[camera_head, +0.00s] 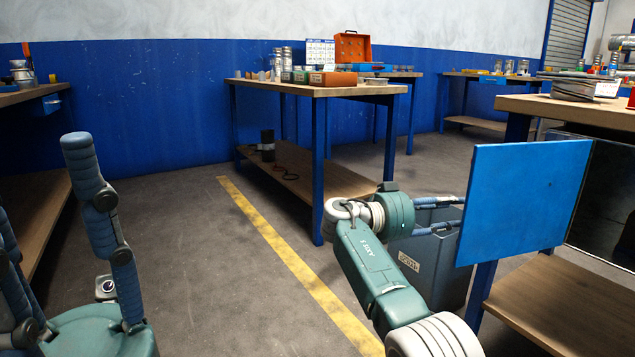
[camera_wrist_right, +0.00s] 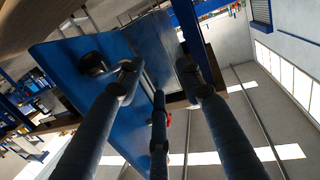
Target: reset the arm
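My right arm reaches away from the lower middle of the head view. Its gripper (camera_head: 458,213) points right, and its fingertips are hidden behind a blue panel (camera_head: 524,200). In the right wrist view its fingers (camera_wrist_right: 160,82) are spread apart. The blue panel (camera_wrist_right: 75,75) lies beside and beyond them there, with a black knob on its face. Whether a finger touches the panel I cannot tell. My left gripper (camera_head: 42,180) is at the left edge of the head view, fingers raised, spread and empty.
A workbench (camera_head: 330,91) with boxes and cans stands ahead. Another bench (camera_head: 575,110) is at right, behind the panel, with a dark cabinet (camera_head: 605,190) under its top. A grey bin (camera_head: 440,262) stands beside my right arm. The floor along the yellow line is clear.

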